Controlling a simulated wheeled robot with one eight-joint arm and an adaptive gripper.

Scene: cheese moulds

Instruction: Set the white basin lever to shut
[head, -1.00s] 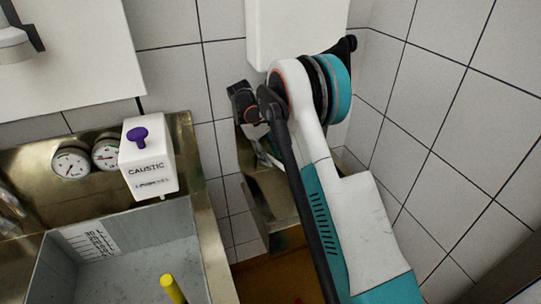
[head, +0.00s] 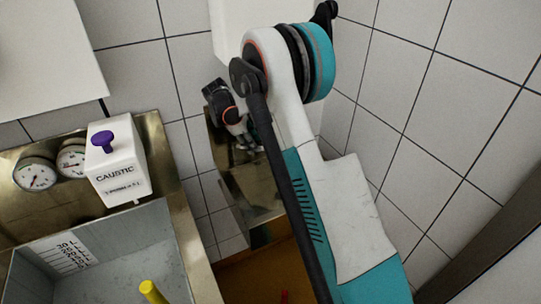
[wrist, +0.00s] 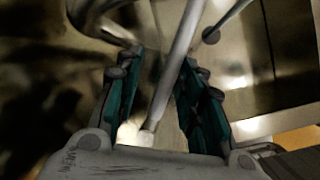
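In the wrist view, my gripper (wrist: 161,58) has its two teal-padded fingers apart. A pale metal rod (wrist: 178,65) runs down between the fingers, close to the right one, and ends in a whitish tip (wrist: 146,136) near the palm. It looks like a lever, but I cannot tell for sure that it is the white basin lever, nor whether a finger touches it. In the head view, my gripper (head: 240,138) is small and partly hidden by my arm, in front of a metal basin (head: 250,185) by the wall. No lever shows clearly there.
A grey sink (head: 110,255) with a yellow handle (head: 152,291) stands at the left. A white caustic dispenser (head: 119,172) with a purple knob and two gauges (head: 36,174) sit behind it. In the wrist view, a curved dark pipe (wrist: 85,22) and a thin rod (wrist: 226,20) are near the fingers.

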